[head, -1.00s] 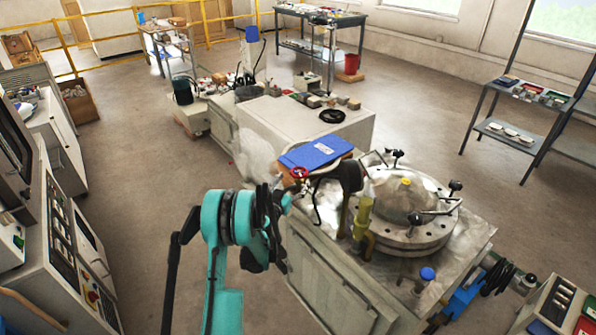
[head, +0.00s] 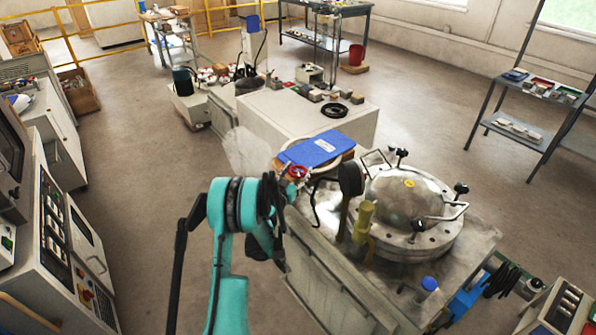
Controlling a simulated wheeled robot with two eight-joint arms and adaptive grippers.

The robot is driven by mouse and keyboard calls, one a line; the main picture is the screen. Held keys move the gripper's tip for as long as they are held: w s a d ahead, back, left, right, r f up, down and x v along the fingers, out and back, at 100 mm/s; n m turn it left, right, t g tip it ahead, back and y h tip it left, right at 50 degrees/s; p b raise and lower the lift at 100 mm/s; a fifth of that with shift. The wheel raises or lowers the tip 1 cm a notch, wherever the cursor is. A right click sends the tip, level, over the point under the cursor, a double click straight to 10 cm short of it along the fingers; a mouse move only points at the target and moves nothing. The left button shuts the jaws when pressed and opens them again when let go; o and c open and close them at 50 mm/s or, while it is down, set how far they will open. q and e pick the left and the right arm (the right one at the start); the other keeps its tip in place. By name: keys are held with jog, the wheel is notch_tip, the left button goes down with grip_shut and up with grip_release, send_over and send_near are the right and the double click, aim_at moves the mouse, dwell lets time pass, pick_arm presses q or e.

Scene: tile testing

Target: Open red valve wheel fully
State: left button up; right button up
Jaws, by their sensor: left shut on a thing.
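The red valve wheel (head: 297,172) is small and sits at the front left edge of the grey test bench, just in front of a blue clipboard-like item. My left arm comes up from the bottom, and my left gripper (head: 288,182) is at the wheel, shut on its near side. The arm's dark wrist hides part of the gripper and the fingertips are too small to see clearly. My right gripper is not in view.
A round metal vessel with a domed lid and clamp handles (head: 407,205) stands right of the wheel. A blue item (head: 317,149) lies behind it. A yellow-green cylinder (head: 363,222) stands nearby. A control cabinet (head: 60,230) is at left. Open floor lies between.

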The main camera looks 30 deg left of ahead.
pick_arm(q)
jog(key=shift+n+y, duration=0.4)
jog(key=shift+y, duration=0.2)
jog(key=n+g+y, duration=0.1)
jog(key=n+y, duration=0.1)
jog(key=y, duration=0.1)
jog(key=n+g+y, duration=0.1)
jog(key=n+y, duration=0.1)
jog(key=y, duration=0.1)
jog(key=shift+w+d+g, duration=0.1)
jog(key=shift+g, duration=0.2)
jog(key=shift+n+g+y, duration=1.9)
jog(key=shift+n+y, duration=0.1)
jog(key=shift+y, duration=0.3)
jog(key=shift+n+g+y, duration=0.3)
jog(key=shift+g, duration=0.1)
jog(key=shift+a, duration=0.2)
jog(key=o, duration=1.2)
jog(key=shift+c, duration=0.2)
jog(key=shift+t, duration=0.4)
